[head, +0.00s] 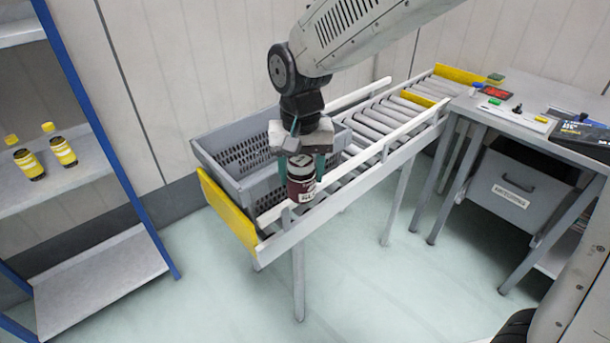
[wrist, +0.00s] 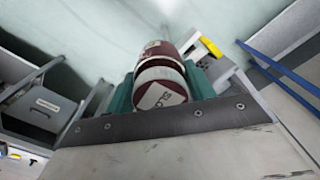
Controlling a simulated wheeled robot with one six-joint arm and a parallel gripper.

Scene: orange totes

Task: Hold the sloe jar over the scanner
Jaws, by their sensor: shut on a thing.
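The sloe jar (head: 301,188) is dark red with a pale label and a white band at its top. My gripper (head: 301,172) points down with its green fingers on either side of the jar and is shut on it. The jar hangs upright in front of the grey crate, by the conveyor's front rail. I cannot pick out the scanner for certain.
The grey crate (head: 222,150) stands on the roller conveyor (head: 375,125), with a yellow end plate (head: 228,212). A bench (head: 470,106) with small items and a dark panel (head: 582,130) is at right. Yellow-capped bottles (head: 62,150) stand on the left shelf. Floor in front is clear.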

